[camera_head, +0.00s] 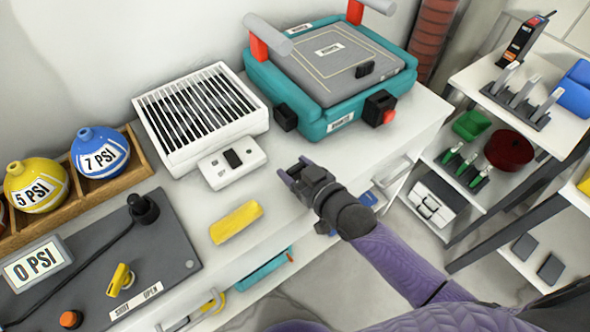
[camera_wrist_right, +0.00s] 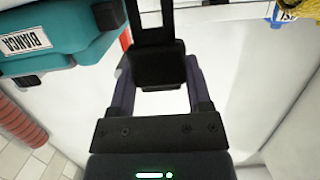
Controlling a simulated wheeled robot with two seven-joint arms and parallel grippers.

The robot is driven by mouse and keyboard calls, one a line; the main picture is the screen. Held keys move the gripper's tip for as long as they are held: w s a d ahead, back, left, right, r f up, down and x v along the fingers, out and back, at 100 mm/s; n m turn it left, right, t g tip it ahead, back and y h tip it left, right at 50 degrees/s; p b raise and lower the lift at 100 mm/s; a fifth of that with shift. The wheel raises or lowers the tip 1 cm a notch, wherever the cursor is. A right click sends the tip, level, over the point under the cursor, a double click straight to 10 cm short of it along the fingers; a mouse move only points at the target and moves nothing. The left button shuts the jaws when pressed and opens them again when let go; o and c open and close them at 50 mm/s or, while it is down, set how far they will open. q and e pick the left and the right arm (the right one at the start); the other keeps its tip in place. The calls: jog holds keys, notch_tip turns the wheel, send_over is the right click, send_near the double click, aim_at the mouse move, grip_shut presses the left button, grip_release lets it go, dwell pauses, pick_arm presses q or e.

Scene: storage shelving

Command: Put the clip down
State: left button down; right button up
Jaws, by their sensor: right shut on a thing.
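In the head view the held thing cannot be told apart from the dark fingers. My left gripper is not in view.
A teal machine (camera_head: 262,78) with a grey top stands at the back. A white grille box (camera_head: 166,150), a yellow block (camera_head: 236,222) and a grey pressure panel (camera_head: 170,232) are on the counter. White shelves (camera_head: 475,75) stand at the right. Bare counter surrounds the yellow block.

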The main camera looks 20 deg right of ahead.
jog(key=shift+f, duration=0.35)
jog(key=o, duration=1.2)
jog(key=shift+r, duration=0.1)
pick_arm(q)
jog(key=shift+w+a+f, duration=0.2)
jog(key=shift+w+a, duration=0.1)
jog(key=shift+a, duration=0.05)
pick_arm(e)
jog(key=shift+o, duration=0.2)
